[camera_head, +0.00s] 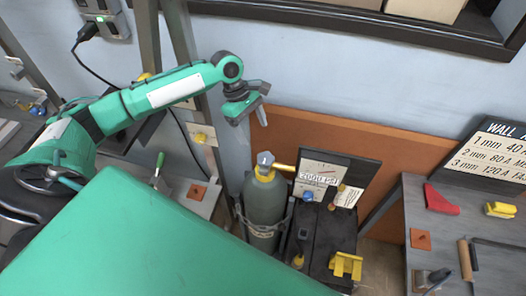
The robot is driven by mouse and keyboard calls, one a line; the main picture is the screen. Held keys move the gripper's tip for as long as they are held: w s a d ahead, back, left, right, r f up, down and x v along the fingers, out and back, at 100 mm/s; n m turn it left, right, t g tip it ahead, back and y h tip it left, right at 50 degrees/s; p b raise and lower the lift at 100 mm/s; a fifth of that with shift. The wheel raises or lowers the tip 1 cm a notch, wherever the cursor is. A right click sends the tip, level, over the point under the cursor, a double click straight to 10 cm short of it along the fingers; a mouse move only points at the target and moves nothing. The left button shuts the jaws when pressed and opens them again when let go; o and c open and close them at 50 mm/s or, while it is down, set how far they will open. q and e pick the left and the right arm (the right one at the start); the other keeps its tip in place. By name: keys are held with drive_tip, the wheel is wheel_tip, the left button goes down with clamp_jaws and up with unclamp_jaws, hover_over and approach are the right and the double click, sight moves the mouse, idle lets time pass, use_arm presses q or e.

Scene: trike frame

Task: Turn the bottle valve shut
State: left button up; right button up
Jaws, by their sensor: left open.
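The gas bottle (266,204) is a grey-green cylinder that stands upright at the middle of the picture. Its valve (265,161) has a grey top knob above a yellow fitting. A yellow outlet reaches right from it toward a gauge panel. My left gripper (248,114) is open and empty. It hangs above and slightly left of the valve in the picture, apart from it. My right gripper is out of view. The bottle's lower end is partly hidden.
A grey workbench (410,195) with tools is at the right. An orange panel (390,150) is behind. A wall shelf (350,24) hangs above.

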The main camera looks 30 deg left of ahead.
sight(264, 157)
use_arm(q)
drive_tip(key=p+x, duration=0.2)
drive_tip(key=x, duration=0.8)
drive_tip(key=shift+f, duration=0.2)
drive_tip(key=c, duration=1)
